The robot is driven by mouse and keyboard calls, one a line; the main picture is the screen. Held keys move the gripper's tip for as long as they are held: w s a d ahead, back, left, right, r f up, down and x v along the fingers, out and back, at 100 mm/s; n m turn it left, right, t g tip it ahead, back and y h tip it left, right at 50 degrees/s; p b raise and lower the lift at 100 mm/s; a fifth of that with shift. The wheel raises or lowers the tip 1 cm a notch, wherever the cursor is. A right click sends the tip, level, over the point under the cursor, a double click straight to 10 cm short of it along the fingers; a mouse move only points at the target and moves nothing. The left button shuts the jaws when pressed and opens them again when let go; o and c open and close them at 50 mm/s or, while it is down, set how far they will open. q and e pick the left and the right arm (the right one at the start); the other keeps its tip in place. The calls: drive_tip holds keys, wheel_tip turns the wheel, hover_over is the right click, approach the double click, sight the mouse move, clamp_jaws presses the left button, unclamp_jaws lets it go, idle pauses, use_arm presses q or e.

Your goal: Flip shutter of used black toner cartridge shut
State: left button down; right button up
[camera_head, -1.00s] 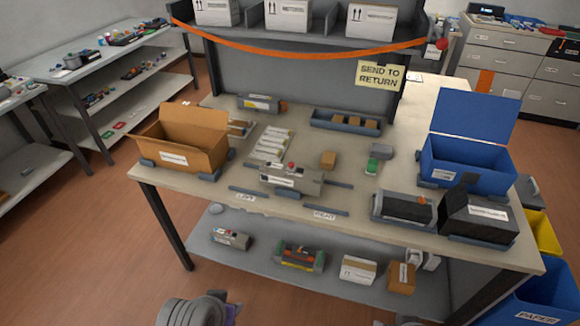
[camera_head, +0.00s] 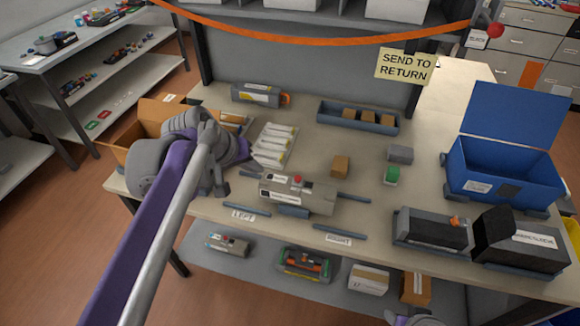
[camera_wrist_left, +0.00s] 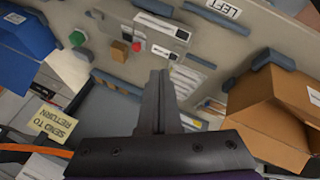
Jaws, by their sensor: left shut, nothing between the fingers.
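A long grey cartridge-like unit (camera_head: 300,196) with white labels and a red knob (camera_head: 297,179) sits at the middle front of the bench. It also shows in the left wrist view (camera_wrist_left: 155,38). I cannot tell if it is the used black toner cartridge, nor how its shutter stands. A black cartridge (camera_head: 432,230) with an orange part lies in a tray at the right front. My left gripper (camera_head: 224,188) is left of the grey unit and apart from it; its fingers (camera_wrist_left: 164,75) are together and empty. Only a sliver of my right arm shows at the bottom edge.
An open cardboard box (camera_head: 128,158) is beside my left arm. White-labelled packs (camera_head: 274,145), a small brown box (camera_head: 340,166) and a green-topped item (camera_head: 392,175) surround the unit. A blue bin (camera_head: 505,180) and a black labelled box (camera_head: 515,240) are right. Low rails (camera_head: 339,233) edge the front.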

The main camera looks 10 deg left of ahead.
use_arm(q)
drive_tip(key=shift+s+d+r, duration=0.1)
drive_tip(key=shift+s+r, duration=0.05)
approach(293, 181)
drive_tip(key=a+f, duration=0.1)
drive_tip(key=f, duration=0.1)
drive_tip(key=w+a+f+b, duration=0.1)
drive_tip(key=shift+w+f, duration=0.15)
drive_tip(key=shift+f, duration=0.25)
drive_tip(key=shift+w+d+f, duration=0.1)
drive_tip(key=shift+w+d, duration=0.1)
drive_tip(key=shift+d, duration=0.35)
drive_tip(key=shift+w+d, duration=0.2)
drive_tip(key=shift+d, duration=0.3)
drive_tip(key=shift+w+d+f, duration=0.15)
drive_tip(key=shift+w+d, duration=0.1)
drive_tip(key=shift+d, duration=0.25)
